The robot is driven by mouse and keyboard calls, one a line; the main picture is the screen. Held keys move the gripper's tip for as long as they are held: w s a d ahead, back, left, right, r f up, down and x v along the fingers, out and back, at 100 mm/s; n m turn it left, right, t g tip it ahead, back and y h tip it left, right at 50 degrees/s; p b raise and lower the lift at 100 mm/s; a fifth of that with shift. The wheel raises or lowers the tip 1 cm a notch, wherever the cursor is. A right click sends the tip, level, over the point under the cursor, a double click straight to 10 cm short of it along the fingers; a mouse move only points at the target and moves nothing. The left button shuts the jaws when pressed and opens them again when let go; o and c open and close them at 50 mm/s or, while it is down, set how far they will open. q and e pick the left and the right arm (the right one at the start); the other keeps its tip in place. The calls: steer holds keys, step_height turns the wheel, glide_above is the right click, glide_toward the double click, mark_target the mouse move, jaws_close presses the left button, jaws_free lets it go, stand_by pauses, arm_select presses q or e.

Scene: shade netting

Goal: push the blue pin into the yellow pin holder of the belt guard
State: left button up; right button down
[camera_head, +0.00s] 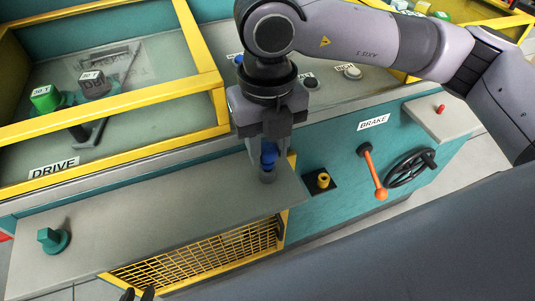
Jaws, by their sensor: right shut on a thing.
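My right gripper (264,150), on the arm from the upper right, points down and is shut on the blue pin (268,158). Its fingers partly hide the pin. The pin appears over the right end of the grey ledge; I cannot tell whether it touches it. The yellow pin holder (323,180) is a short cylinder on a black plate, right of the pin and apart from it. The belt guard (205,258) is a yellow mesh frame below the ledge. My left gripper (138,294) shows only two dark fingertips at the bottom edge, with a gap between them.
A teal knob (54,239) stands on the left of the grey ledge (150,220). An orange lever (373,172) and a black handwheel (410,168) are right of the holder. Yellow rails (120,107) frame the DRIVE panel behind.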

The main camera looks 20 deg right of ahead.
mark_target(268, 147)
steer(key=shift+r, duration=0.35)
steer(key=shift+r+p, duration=0.95)
steer(key=shift+r, duration=0.8)
steer(key=shift+r, duration=0.1)
steer(key=shift+r+p, duration=1)
steer(key=shift+r, duration=0.95)
steer(key=shift+f, duration=0.1)
